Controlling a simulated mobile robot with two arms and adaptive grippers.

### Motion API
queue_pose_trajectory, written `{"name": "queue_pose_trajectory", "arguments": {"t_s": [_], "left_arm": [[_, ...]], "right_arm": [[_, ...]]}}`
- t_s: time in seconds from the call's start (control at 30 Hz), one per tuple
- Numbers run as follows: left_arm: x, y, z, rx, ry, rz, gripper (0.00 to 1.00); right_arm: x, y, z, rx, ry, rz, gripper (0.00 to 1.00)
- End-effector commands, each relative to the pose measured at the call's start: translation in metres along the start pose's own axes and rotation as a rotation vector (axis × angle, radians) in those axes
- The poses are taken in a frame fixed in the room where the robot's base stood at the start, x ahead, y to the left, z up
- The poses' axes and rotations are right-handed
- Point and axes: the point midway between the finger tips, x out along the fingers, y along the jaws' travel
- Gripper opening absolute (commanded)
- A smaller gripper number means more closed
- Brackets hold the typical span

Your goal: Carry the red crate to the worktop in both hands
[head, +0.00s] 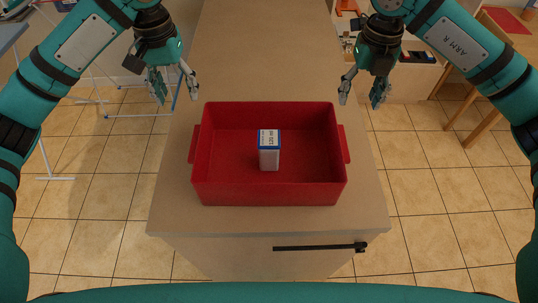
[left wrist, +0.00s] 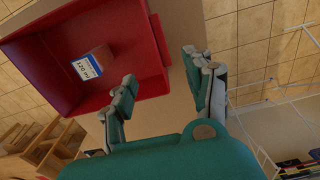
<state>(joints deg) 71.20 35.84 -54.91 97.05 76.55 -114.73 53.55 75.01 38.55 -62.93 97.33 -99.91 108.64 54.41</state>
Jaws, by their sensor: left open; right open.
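The red crate (head: 215,188) stands on the near end of a long beige worktop (head: 243,60), with a handle on its left side and one on its right. A small white box with a blue-edged top (head: 269,158) stands inside the crate. My left gripper (head: 175,92) is open and empty, above and to the left of the crate's far left corner. My right gripper (head: 362,97) is open and empty, above and to the right of the far right corner. In the left wrist view the open left fingers (left wrist: 165,95) are beside the crate (left wrist: 152,70), apart from it.
A black bar handle (head: 320,247) is on the worktop's near front. A white rack (head: 110,100) stands on the tiled floor at left. Wooden furniture (head: 480,110) stands at right. The worktop beyond the crate is bare.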

Motion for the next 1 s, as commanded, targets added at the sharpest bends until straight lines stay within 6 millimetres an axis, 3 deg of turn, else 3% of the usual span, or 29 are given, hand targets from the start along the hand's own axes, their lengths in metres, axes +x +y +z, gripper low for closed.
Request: {"name": "queue_pose_trajectory", "arguments": {"t_s": [0.7, 1.0], "left_arm": [[0.133, -0.001, 0.001, -0.002, -0.004, -0.001, 0.53], [0.166, -0.001, 0.000, -0.001, -0.001, -0.001, 0.53]], "right_arm": [[0.133, 0.000, -0.001, -0.001, 0.003, 0.000, 0.53], [0.166, 0.001, -0.001, -0.001, 0.002, 0.001, 0.53]]}}
